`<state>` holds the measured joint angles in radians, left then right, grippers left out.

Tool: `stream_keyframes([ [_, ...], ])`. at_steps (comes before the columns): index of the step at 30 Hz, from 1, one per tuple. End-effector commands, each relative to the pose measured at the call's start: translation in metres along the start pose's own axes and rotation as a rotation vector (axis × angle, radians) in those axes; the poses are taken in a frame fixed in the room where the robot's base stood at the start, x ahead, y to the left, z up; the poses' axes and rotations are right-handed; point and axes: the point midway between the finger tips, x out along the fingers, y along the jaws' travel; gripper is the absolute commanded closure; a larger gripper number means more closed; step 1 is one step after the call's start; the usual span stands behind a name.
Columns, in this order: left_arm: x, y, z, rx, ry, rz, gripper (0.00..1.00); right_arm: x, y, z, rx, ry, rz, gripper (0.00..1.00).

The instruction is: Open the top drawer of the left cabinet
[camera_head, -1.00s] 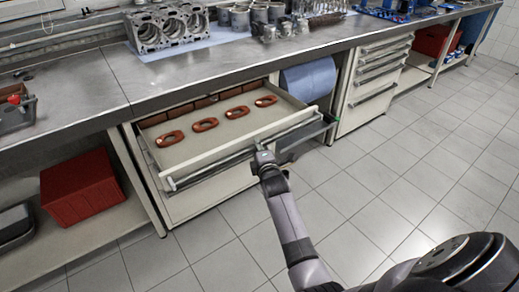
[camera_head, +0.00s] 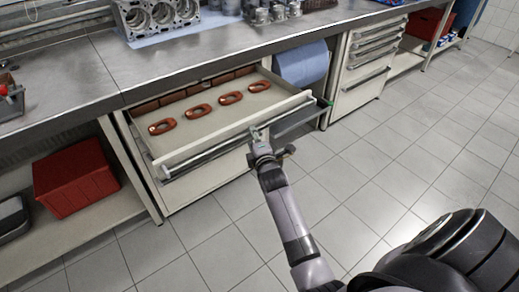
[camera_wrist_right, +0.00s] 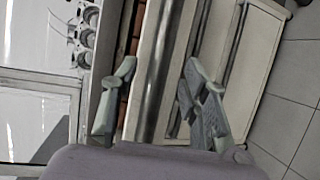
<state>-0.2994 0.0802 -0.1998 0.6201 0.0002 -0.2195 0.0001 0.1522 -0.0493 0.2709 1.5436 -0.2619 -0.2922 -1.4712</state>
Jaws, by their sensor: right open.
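The top drawer (camera_head: 218,130) of the left cabinet stands pulled out, with several orange-red oval parts (camera_head: 230,98) lying in it. Its long grey bar handle (camera_head: 205,157) runs along the cream front. My right gripper (camera_head: 268,143) is at the drawer front, near the right part of the handle. In the right wrist view its open fingers (camera_wrist_right: 158,98) stand apart, with the drawer front and rail between them. I cannot tell whether they touch the handle. My left gripper is not in view.
The metal worktop (camera_head: 75,75) above carries an engine block (camera_head: 155,15). A red bin (camera_head: 75,178) is on the shelf to the left. A blue roll (camera_head: 302,64) hangs right of the drawer, before a second cabinet (camera_head: 365,65). The tiled floor (camera_head: 190,245) in front is clear.

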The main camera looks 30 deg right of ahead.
Motion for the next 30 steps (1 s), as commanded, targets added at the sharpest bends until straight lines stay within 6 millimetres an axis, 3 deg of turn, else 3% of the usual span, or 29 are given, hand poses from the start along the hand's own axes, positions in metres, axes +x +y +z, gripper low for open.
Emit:
stream_keyframes([
  [6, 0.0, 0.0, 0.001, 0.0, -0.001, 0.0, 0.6, -0.044, -0.001, 0.0, -0.002, 0.001, 0.0, 0.59],
  [12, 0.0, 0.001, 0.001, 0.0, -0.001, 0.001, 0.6, -0.074, 0.0, 0.0, -0.001, 0.0, 0.0, 0.59],
  [18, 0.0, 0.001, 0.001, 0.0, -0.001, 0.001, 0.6, -0.085, 0.0, 0.0, 0.0, 0.001, 0.0, 0.59],
  [30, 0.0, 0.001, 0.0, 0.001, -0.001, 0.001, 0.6, -0.085, 0.0, 0.0, 0.0, 0.0, 0.0, 0.59],
])
